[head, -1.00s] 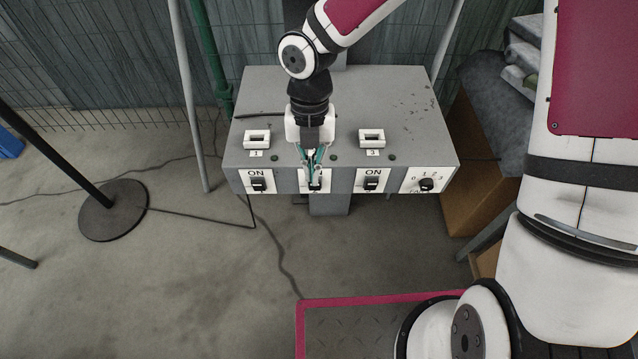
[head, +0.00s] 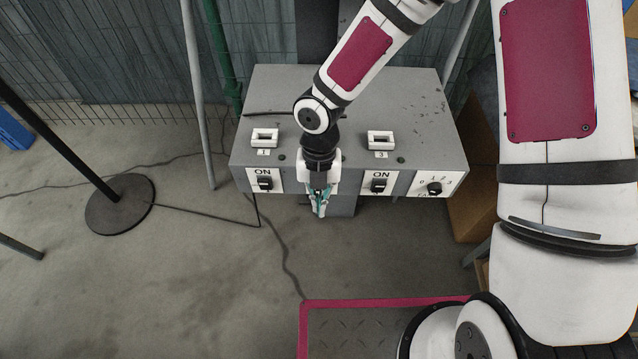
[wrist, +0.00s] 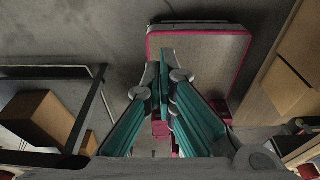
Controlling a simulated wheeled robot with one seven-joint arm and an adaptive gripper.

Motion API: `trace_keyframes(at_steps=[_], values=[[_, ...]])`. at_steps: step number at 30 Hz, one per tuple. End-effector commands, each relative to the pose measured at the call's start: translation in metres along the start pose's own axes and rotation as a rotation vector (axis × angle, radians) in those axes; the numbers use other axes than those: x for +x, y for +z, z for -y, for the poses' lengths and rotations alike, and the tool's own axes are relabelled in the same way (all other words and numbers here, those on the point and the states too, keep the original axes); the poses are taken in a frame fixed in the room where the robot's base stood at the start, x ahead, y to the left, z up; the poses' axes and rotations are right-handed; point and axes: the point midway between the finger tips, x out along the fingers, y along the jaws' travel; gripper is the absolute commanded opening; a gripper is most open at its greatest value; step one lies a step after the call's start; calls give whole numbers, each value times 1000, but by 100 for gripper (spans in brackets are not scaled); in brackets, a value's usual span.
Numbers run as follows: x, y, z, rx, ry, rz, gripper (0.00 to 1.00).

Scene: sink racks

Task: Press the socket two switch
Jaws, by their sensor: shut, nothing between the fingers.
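A grey control box (head: 420,110) has a row of switches on its front face. The left switch (head: 265,183) and the right switch (head: 379,186) each sit on a white plate marked ON. The middle switch, between them, is hidden behind my gripper (head: 319,213). My gripper is shut and empty, pointing down in front of the box's front face, its tips lower than the switches. In the wrist view my gripper's teal fingers (wrist: 166,75) come together over the floor, and no switch can be made out.
White sockets numbered 1 (head: 265,136) and 3 (head: 380,141) are on the box top. A rotary knob (head: 434,189) is at the front right. A black round stand base (head: 120,204) is at left.

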Motion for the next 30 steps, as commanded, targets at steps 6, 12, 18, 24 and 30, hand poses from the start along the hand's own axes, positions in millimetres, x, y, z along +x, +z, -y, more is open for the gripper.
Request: trace_keyframes(at_steps=[6, 12, 18, 24, 30], values=[[-6, 26, 0, 3, 1, 1, 0], [-10, 37, 0, 2, 0, 1, 0], [-10, 38, 0, 1, -1, 0, 0], [-11, 41, 0, 1, 0, 1, 0], [-15, 48, 0, 1, -1, 0, 0]])
